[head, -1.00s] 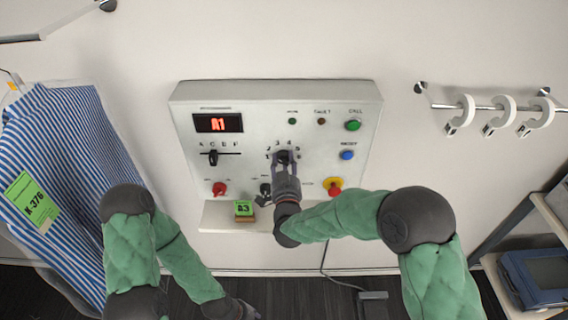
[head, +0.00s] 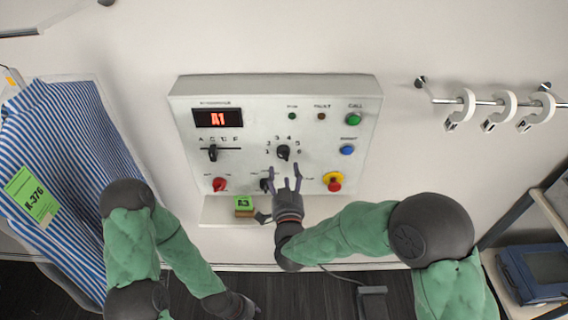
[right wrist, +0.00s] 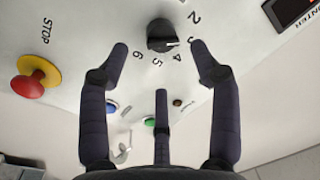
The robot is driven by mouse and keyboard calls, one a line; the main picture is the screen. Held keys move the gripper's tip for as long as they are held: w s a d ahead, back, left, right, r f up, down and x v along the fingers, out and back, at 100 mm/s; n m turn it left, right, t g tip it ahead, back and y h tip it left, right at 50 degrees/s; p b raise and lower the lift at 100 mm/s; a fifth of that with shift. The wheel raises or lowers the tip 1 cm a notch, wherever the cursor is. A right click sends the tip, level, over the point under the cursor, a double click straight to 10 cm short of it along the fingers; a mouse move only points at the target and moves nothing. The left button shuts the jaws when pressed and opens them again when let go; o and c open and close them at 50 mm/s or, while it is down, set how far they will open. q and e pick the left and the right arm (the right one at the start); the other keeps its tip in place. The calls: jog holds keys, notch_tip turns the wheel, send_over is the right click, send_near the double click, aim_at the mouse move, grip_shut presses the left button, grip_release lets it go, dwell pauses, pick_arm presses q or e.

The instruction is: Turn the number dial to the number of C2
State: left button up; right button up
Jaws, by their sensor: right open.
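The black number dial (head: 283,153) is on the white control panel, ringed by numbers. In the right wrist view the dial (right wrist: 161,36) shows a white mark pointing about toward the 3. The red display (head: 218,119) reads A1. The black letter slider (head: 213,153) stands under about the C. My right gripper (head: 284,178) is open and empty, just below the dial and apart from it; its spread fingers (right wrist: 158,60) also show in the right wrist view. My left gripper (head: 240,307) is low at the bottom edge, its fingers unclear.
A red knob (head: 220,184), a yellow-red stop button (head: 333,182), a blue button (head: 347,150) and a green button (head: 354,119) surround the dial. A green A3 tag (head: 244,204) stands on the ledge. A striped shirt (head: 58,170) hangs left; hooks (head: 497,112) hang right.

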aim_at(283, 157)
jog(key=s, duration=0.5)
jog(key=shift+d+f, duration=0.15)
jog(key=w+m+b, duration=0.1)
jog(key=w+m, duration=0.1)
jog(key=w, duration=0.2)
jog(key=w+m+b, duration=0.1)
jog(key=w+m, duration=0.2)
jog(key=w+r+m+h+b, duration=0.1)
jog(key=w+m, duration=0.2)
jog(key=w, duration=0.1)
jog(key=shift+w+a+g, duration=0.3)
jog(key=shift+w+a, duration=0.05)
jog(key=shift+a, duration=0.05)
jog(key=c, duration=1.1)
